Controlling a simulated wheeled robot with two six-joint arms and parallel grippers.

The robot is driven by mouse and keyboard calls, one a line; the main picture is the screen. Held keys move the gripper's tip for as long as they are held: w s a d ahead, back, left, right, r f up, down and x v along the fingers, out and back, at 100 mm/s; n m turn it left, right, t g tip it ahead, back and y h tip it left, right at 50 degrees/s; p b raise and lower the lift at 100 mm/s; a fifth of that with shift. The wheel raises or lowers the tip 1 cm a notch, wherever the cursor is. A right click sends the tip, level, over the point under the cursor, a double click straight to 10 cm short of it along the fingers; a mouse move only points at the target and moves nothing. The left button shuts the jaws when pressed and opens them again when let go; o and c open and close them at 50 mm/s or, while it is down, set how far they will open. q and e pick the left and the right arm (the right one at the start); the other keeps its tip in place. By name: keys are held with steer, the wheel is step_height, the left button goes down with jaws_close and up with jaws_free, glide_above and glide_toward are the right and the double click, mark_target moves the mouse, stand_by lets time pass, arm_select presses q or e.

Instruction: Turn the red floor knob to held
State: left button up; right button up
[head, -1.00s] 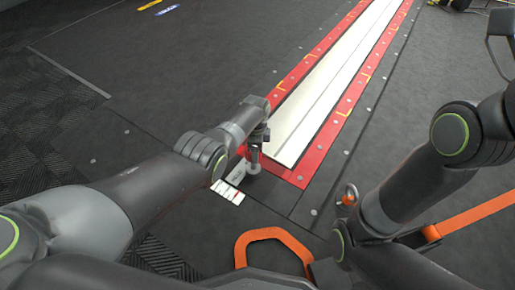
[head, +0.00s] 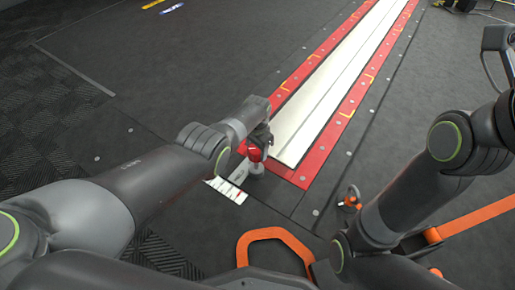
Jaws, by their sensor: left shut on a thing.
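The red floor knob (head: 254,155) stands at the near left corner of the red-bordered strip. My left gripper (head: 258,143) reaches down onto it from above and is shut on it; its fingers and wrist hide part of the knob. A pale label plate with red marks (head: 226,190) lies on the floor just left of the knob. I cannot read its marks or the knob's setting. My right arm bends up along the right side; its gripper is not clearly seen.
A long white strip (head: 325,90) with a red border (head: 309,168) runs away to the upper right. An orange floor loop (head: 272,236) and a small ring fitting (head: 352,197) lie nearer me. An orange strap (head: 475,218) crosses at right.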

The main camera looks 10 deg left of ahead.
arm_select(q)
steer(key=shift+s+a+f+n, duration=0.1)
steer(key=shift+s+f+n, duration=0.2)
steer(key=shift+n, duration=0.2)
steer(key=o, duration=1)
steer(key=shift+w+r, duration=0.1)
steer(key=shift+w, duration=0.05)
steer(key=shift+w+r, duration=0.1)
